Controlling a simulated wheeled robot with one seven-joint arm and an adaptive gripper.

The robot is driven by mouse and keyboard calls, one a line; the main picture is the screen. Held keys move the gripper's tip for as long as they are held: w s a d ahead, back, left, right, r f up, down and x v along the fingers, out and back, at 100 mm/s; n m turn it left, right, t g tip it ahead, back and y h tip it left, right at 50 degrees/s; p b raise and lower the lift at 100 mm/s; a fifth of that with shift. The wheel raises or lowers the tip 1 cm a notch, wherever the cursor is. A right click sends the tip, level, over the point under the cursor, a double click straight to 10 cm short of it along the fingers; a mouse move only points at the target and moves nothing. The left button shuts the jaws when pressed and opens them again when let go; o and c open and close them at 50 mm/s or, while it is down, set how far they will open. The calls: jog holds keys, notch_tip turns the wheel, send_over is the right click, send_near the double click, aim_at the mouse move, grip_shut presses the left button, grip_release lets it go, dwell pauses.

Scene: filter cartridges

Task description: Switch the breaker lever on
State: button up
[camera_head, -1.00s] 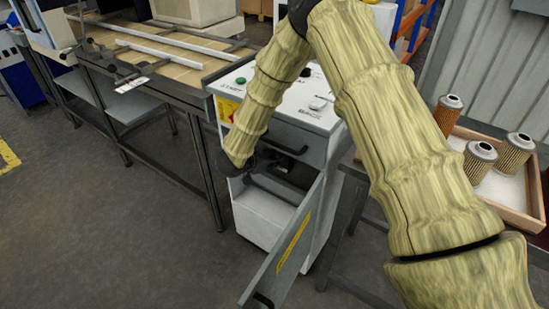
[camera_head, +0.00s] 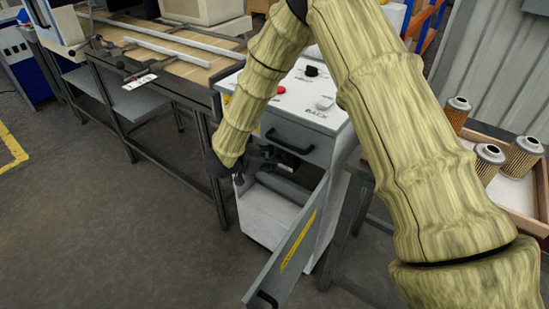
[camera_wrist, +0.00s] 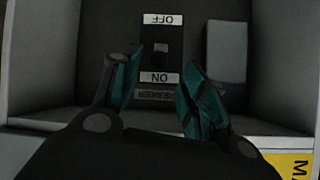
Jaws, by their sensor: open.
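The breaker (camera_wrist: 161,63) is on the dark back wall inside the open compartment, in the wrist view. Its labels appear upside down, OFF above and ON below. The small dark lever sits between these labels; its exact position is too dim to tell. My gripper (camera_wrist: 164,72) is open and empty, with teal-padded fingers either side of the breaker in the picture. I cannot tell whether they touch anything. In the head view my gripper (camera_head: 262,160) is at the opening of the white cabinet (camera_head: 325,98), and the breaker is hidden.
The cabinet's grey door (camera_head: 290,245) hangs open toward the front. A grey box (camera_wrist: 226,52) is right of the breaker inside. A wooden tray (camera_head: 528,222) with filter cartridges (camera_head: 488,160) stands right. A worktable (camera_head: 165,80) is left; the floor in front is clear.

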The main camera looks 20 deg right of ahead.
jog(key=shift+v, duration=2.75)
